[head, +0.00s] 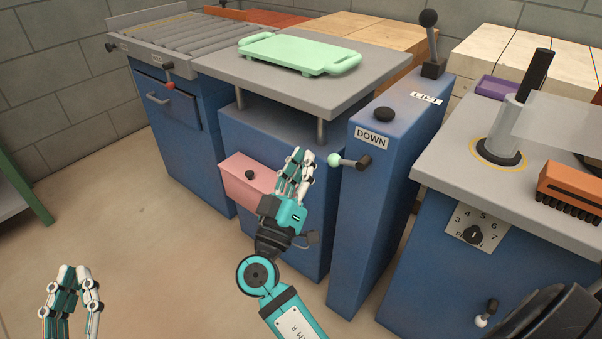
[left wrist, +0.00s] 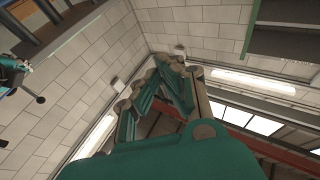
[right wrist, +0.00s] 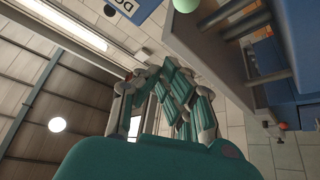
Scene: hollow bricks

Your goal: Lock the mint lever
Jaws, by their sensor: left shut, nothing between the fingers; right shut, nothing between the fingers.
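The mint lever (head: 334,160) is a short rod with a pale mint ball, on the face of the blue column (head: 375,210) below the DOWN label. Its rod points left, roughly level, from a dark pivot. The mint ball also shows at the top of the right wrist view (right wrist: 186,5). My right gripper (head: 298,155) is shut and empty, fingertips raised just left of the ball, apparently apart from it. My left gripper (head: 74,270) is shut and empty, low at the left over the floor. The left wrist view shows its fingers (left wrist: 170,75) against walls and ceiling.
A pink box (head: 245,178) sits behind my right gripper. Above it is a grey lift table (head: 230,75) bearing a mint tray (head: 300,54). A black-knobbed LIFT lever (head: 430,40) tops the column. A grey-topped bench (head: 450,160) stands right.

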